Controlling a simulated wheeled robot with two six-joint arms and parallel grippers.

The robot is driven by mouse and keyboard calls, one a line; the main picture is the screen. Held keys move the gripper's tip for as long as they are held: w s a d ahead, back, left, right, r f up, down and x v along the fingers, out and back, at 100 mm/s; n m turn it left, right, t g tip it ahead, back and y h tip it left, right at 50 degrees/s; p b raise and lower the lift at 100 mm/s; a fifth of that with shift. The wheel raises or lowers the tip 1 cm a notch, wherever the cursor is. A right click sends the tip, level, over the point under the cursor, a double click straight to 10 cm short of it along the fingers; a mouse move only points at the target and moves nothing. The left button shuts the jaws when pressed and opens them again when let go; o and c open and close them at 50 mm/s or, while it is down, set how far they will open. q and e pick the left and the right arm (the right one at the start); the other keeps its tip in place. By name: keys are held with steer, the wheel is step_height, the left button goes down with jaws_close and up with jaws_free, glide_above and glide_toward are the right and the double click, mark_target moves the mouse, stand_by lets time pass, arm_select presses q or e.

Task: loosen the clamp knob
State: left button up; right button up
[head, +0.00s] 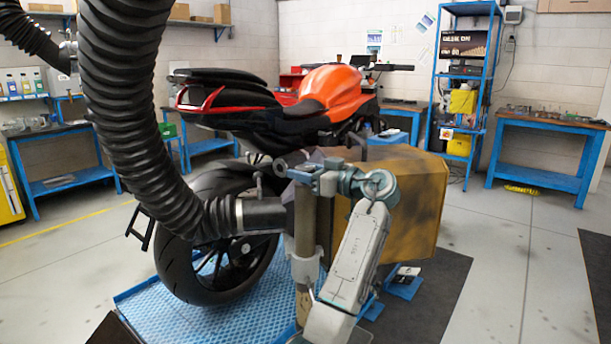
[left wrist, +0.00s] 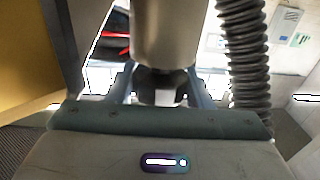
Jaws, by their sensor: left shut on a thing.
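My left gripper (head: 300,173) is at the top of an upright post (head: 306,222) beside the motorcycle's rear wheel, its grey arm rising from the bottom of the head view. In the left wrist view, its two blue-grey fingers (left wrist: 162,92) are closed from both sides on a dark knob (left wrist: 160,84), the clamp knob. The knob sits at the end of a thick pale cylinder (left wrist: 166,32). In the head view, I cannot make out the knob behind the jaws and wrist. My right gripper is not in view.
A black corrugated hose (head: 130,120) with a dark nozzle (head: 262,215) hangs close left of the gripper. An orange motorcycle (head: 335,88) stands behind on a blue grated platform (head: 215,300). A yellow-brown box (head: 412,205) is close right. Open floor lies further right.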

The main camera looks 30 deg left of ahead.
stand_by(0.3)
arm_select(q)
steer(key=o, duration=1)
steer(key=shift+c, duration=0.2)
